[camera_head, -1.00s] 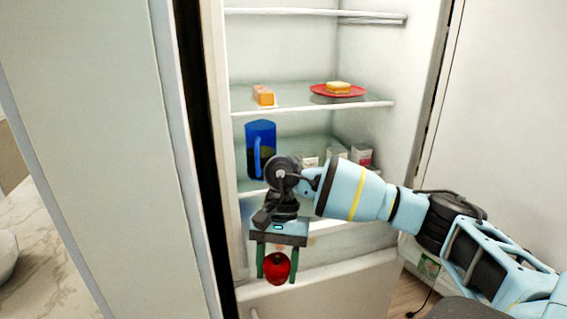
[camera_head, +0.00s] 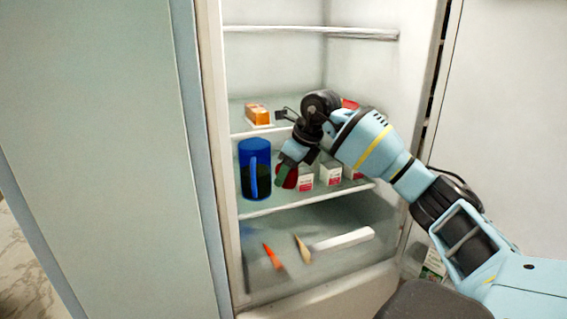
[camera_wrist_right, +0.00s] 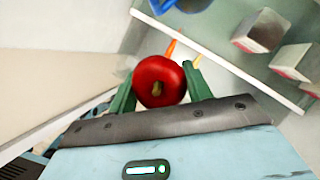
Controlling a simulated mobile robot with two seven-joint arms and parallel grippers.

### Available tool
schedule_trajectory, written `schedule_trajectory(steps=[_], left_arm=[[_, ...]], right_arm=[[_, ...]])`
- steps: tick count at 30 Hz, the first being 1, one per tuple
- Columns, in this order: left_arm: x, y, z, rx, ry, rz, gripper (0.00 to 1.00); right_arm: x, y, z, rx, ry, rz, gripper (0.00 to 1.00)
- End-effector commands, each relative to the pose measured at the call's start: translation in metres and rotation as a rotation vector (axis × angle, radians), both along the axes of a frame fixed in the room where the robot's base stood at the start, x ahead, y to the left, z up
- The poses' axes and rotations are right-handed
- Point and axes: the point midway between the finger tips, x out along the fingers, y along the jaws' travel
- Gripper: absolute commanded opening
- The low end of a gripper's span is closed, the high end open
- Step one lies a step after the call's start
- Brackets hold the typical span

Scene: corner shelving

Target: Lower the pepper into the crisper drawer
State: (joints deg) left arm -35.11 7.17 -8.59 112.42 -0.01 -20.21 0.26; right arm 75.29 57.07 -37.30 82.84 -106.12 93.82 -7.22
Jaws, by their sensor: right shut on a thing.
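My right gripper (camera_head: 285,178) is shut on a red pepper (camera_head: 291,179), in front of the middle shelf and above the crisper drawer. In the right wrist view the pepper (camera_wrist_right: 160,80) sits between the two green fingers of the gripper (camera_wrist_right: 161,88), its stem facing the camera. The crisper drawer (camera_head: 330,290) is at the bottom of the fridge. An orange carrot (camera_head: 272,257), a pale tapered vegetable (camera_head: 303,249) and a long white item (camera_head: 343,240) show in it. My left gripper is out of view.
Small white-and-red cartons (camera_head: 330,174) stand to the right. An orange block (camera_head: 257,114) is on the shelf above. The fridge side wall (camera_head: 212,170) is at left.

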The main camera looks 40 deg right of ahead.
Motion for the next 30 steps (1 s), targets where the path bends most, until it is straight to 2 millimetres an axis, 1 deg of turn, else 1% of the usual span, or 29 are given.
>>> schedule_trajectory(steps=[1,4,10,13,17,25,30], left_arm=[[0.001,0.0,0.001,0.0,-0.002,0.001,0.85],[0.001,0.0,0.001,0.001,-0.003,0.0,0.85],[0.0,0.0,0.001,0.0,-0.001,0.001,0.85],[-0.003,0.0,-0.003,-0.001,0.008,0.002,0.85],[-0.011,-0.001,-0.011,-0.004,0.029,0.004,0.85],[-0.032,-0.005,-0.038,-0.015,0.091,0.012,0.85],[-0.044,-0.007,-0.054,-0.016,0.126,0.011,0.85]], right_arm=[[0.0,-0.006,0.005,-0.001,-0.002,-0.042,0.28],[0.001,-0.013,0.009,-0.001,0.0,-0.099,0.28],[0.001,-0.015,0.008,0.0,0.002,-0.119,0.28],[0.001,-0.015,0.003,0.0,0.004,-0.118,0.28],[0.001,-0.015,-0.014,-0.001,0.011,-0.117,0.28],[0.001,-0.015,-0.062,-0.002,0.015,-0.114,0.28],[0.001,-0.015,-0.082,-0.002,0.011,-0.115,0.28]])
